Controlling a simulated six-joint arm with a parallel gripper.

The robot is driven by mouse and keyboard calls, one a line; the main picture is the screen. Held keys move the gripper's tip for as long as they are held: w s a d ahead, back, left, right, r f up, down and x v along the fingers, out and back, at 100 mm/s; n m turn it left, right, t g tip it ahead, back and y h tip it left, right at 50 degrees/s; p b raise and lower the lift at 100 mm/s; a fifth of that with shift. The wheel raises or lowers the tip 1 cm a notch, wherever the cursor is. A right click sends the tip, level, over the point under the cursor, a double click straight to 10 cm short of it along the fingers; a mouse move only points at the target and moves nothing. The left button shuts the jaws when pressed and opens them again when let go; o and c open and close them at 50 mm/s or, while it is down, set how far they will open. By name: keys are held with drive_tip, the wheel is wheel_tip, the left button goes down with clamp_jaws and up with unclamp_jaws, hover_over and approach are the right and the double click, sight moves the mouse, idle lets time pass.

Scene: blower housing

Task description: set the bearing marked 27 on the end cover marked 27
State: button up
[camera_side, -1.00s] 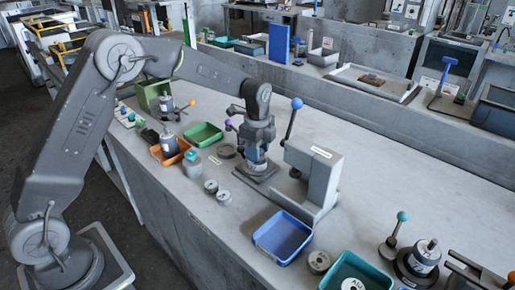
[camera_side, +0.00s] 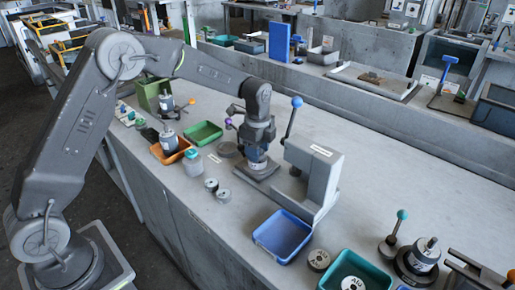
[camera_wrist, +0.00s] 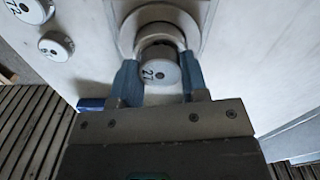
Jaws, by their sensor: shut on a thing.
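My gripper (camera_wrist: 158,78) shows from above in the wrist view, its two blue fingers shut on a small pale round part, the bearing (camera_wrist: 158,73). Its top carries a dark mark that looks like 27, though it is blurred. Just beyond it, a grey stepped round part with a wide flange (camera_wrist: 196,33) lies partly behind the fingers and the bearing; I read no number on it. The contact between the bearing and the part below is hidden.
A grey upright block stand (camera_side: 316,175) with a blue-knobbed lever (camera_side: 293,125) stands close to the right of my gripper. Two small round parts (camera_side: 211,185) (camera_side: 223,195) lie to the left. A green tray (camera_side: 203,134) and a blue tray (camera_side: 282,236) are nearby.

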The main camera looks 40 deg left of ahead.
drive_tip(key=shift+f, duration=0.35)
drive_tip(key=o, duration=1.4)
drive_tip(key=shift+r, duration=3.8)
drive_tip(key=s+r+n+t, duration=0.2)
drive_tip(key=s+r+n, duration=0.4)
drive_tip(key=s, duration=0.5)
drive_tip(key=s+r+n+t, duration=0.2)
drive_tip(key=s+r+n, duration=0.35)
drive_tip(key=s, duration=0.55)
drive_tip(key=s+n, duration=0.1)
drive_tip(key=s, duration=0.1)
drive_tip(key=s+f+n+t, duration=0.1)
drive_tip(key=s+n, duration=0.1)
drive_tip(key=s, duration=0.1)
drive_tip(key=s+d+f+n, duration=0.1)
drive_tip(key=s, duration=0.2)
drive_tip(key=shift+s+t, duration=0.1)
drive_tip(key=shift+t, duration=0.2)
